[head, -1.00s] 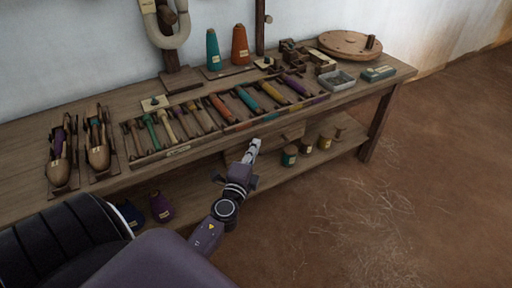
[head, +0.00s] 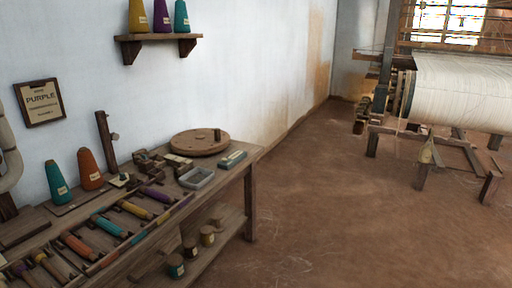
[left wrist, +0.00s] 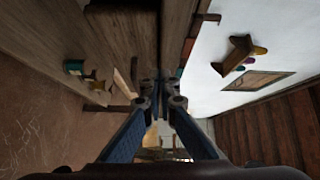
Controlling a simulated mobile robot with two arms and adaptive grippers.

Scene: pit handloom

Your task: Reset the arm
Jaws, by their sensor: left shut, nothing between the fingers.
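My left gripper (left wrist: 160,98) shows in the left wrist view, with its fingers closed together and nothing between them. Its two blue finger links run up from the bottom of that view. It is close to the wooden bench (left wrist: 130,35), which appears sideways in that view; I cannot tell the exact gap. In the head view neither of my arms nor grippers shows. My right gripper is in no view.
The bench (head: 228,172) carries bobbins, orange and teal cones, a round wooden disc (head: 200,143) and a grey tray (head: 196,178). Small pots stand on its lower shelf. A wall shelf (head: 160,40) holds cones. The loom (head: 460,90) stands at right. The floor (head: 350,220) between is clear.

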